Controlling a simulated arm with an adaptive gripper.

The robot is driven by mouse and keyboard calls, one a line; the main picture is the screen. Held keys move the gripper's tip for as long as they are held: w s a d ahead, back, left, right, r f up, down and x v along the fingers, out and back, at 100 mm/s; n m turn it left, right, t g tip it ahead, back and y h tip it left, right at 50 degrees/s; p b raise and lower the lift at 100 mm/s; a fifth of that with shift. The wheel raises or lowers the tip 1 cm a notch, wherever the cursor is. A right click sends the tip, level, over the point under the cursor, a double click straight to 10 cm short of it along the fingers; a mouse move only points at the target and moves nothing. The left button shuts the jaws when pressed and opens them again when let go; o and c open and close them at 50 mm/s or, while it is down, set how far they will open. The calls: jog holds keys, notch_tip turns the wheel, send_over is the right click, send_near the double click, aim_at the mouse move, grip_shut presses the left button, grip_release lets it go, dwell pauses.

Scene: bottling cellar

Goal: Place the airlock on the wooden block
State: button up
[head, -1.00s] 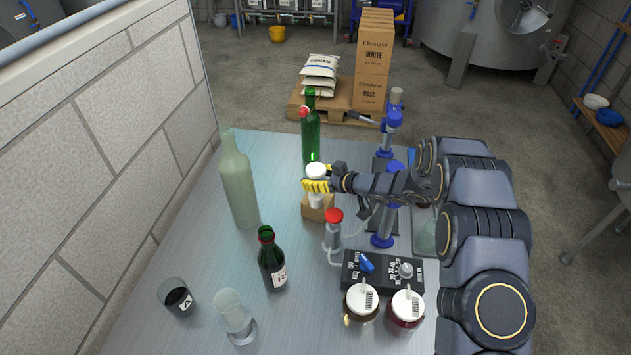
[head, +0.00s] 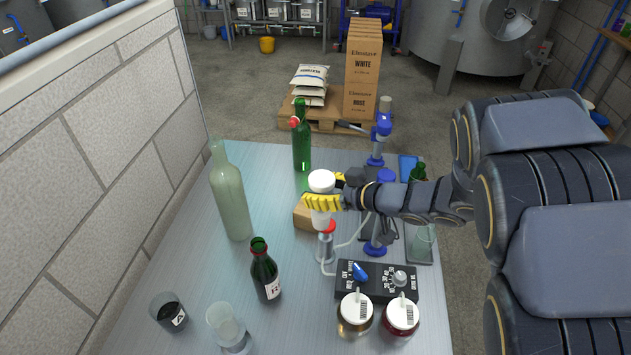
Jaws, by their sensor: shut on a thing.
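The airlock (head: 321,181) is white-topped with a pale lower body. My gripper (head: 322,202) has yellow fingers and is shut on the airlock, holding it upright. I cannot tell the exact gap between airlock and block.
A green bottle (head: 302,145) stands behind, a tall pale bottle (head: 229,195) to the left and a dark bottle (head: 264,272) in front. A control box (head: 376,285) and two lidded jars stand at front right. A blue-and-metal stand (head: 380,215) is close right of the gripper.

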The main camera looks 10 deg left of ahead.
jog(key=shift+s+r, duration=0.15)
jog(key=shift+w+a+r+m+t+h, duration=0.2)
jog(key=shift+w+a+m+t+h, duration=0.15)
jog(key=shift+w+m+t, duration=0.35)
jog(key=shift+w+d+m+t+h, duration=0.1)
jog(key=shift+w+m+t+h, duration=0.25)
jog(key=shift+m+t+h, duration=1)
jog(key=shift+m+t, duration=0.05)
jog(key=shift+m, duration=0.2)
jog(key=w+a+f, duration=0.1)
jog(key=w+f, duration=0.3)
jog(key=w+a+f, duration=0.1)
jog(key=w+f, duration=0.4)
jog(key=w+a+f, duration=0.2)
jog(key=w+f, duration=0.2)
jog(key=shift+w+f, duration=0.15)
jog(key=shift+w, duration=0.15)
